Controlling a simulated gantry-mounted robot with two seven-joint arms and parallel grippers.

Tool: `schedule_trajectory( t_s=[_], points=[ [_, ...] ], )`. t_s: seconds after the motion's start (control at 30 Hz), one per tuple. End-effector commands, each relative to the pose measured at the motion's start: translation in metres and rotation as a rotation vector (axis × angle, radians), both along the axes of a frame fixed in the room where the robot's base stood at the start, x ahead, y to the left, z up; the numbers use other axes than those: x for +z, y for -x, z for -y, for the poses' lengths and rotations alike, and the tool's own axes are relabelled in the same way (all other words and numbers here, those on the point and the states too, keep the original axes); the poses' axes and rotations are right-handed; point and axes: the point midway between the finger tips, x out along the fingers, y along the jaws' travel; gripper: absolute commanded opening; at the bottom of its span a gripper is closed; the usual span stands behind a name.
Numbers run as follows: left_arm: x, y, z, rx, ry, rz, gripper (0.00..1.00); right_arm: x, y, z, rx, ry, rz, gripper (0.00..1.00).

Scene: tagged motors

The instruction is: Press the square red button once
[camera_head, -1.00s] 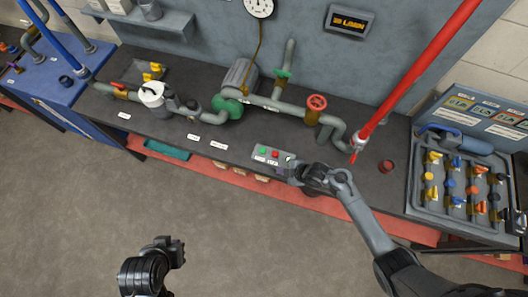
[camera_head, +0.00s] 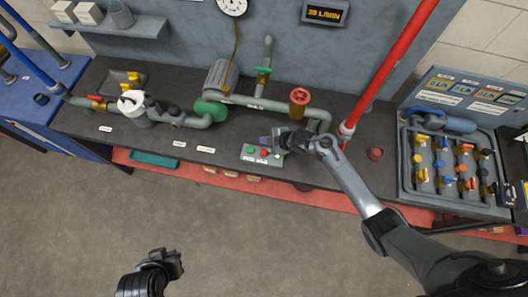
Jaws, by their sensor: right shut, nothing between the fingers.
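A small grey button box (camera_head: 247,159) sits near the front edge of the dark workbench. On its top are a green button (camera_head: 250,150) and a red button (camera_head: 264,154), with a third, pale control (camera_head: 277,156) to their right. My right gripper (camera_head: 268,140) is shut and empty, with its fingertips just behind and above the red button in the picture. I cannot tell whether it touches the box. My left gripper (camera_head: 172,262) is low in the view over the floor, away from the bench; its jaws are too unclear to judge.
Behind the box run grey pipes with a red valve wheel (camera_head: 299,97) and a green-flanged motor (camera_head: 221,80). A red vertical pipe (camera_head: 393,70) stands to the right. A rack of coloured valves (camera_head: 407,185) is at the far right.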

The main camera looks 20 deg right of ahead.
Motion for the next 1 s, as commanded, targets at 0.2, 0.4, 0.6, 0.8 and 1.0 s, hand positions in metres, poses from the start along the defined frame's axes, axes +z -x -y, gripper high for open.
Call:
schedule_trajectory(
  t_s=[0.2, 0.4, 0.6, 0.8, 1.0],
  points=[
    [-0.011, 0.000, -0.002, -0.005, -0.008, 0.000, 0.00, -0.011, 0.000, 0.000, 0.000, -0.001, -0.001, 0.00],
    [-0.029, 0.000, -0.002, -0.006, -0.008, 0.000, 0.00, -0.031, 0.001, 0.000, -0.001, -0.001, -0.002, 0.00],
    [-0.053, 0.000, -0.001, -0.004, -0.005, 0.001, 0.00, -0.057, 0.001, 0.000, -0.001, -0.001, -0.002, 0.00],
    [-0.072, 0.000, 0.000, 0.002, 0.001, -0.001, 0.00, -0.077, 0.000, 0.000, 0.000, 0.001, -0.001, 0.00],
    [-0.080, 0.000, 0.001, 0.004, 0.005, -0.001, 0.00, -0.087, 0.000, 0.000, 0.000, 0.000, 0.000, 0.00]
  ],
)
